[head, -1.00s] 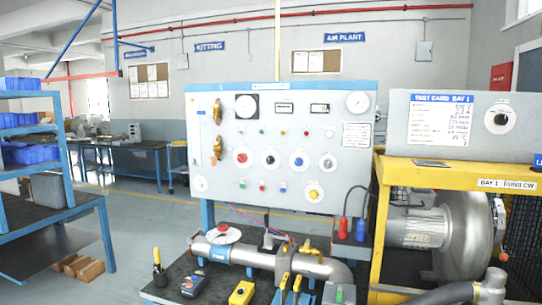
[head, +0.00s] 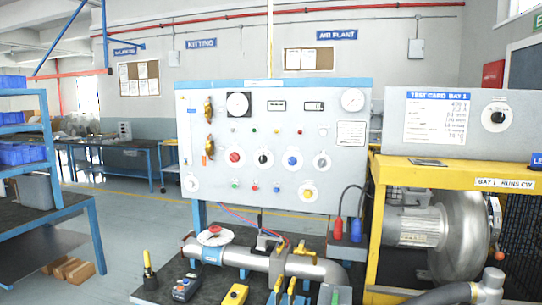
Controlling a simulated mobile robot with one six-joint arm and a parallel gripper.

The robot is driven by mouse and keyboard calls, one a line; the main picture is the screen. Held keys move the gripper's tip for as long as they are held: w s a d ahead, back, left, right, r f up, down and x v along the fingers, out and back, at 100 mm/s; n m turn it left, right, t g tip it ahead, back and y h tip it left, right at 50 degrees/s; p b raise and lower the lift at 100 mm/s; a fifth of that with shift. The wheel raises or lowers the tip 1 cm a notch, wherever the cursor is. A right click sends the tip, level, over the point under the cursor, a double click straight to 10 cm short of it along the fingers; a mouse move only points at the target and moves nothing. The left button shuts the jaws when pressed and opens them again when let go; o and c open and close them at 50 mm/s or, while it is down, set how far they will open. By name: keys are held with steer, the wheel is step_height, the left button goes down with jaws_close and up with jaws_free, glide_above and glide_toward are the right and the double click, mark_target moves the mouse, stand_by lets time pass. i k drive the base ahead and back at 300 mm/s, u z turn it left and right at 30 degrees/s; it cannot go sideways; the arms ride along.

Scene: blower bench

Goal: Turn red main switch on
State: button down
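A red rotary knob (head: 235,157) sits at the left end of a row of knobs on the upright white control panel (head: 330,195). It is most likely the red main switch. Its pointer position is too small to read. To its right in the same row are a black knob (head: 263,158), a blue knob (head: 292,160) and a grey knob (head: 321,161). My gripper is not in view, and nothing covers the red knob.
In front of the panel, a dark bench carries a metal pipe (head: 240,257) with a red-hubbed handwheel (head: 214,236), a pendant (head: 185,288) and a yellow box (head: 234,295). A yellow frame (head: 430,172) with a blower (head: 420,228) stands right. Open floor (head: 140,225) lies left.

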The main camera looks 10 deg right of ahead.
mark_target(234, 157)
steer(key=z, duration=4.05)
steer(key=i, duration=0.1)
steer(key=u, duration=2.95)
steer(key=i, duration=0.7)
steer(key=u, duration=0.65)
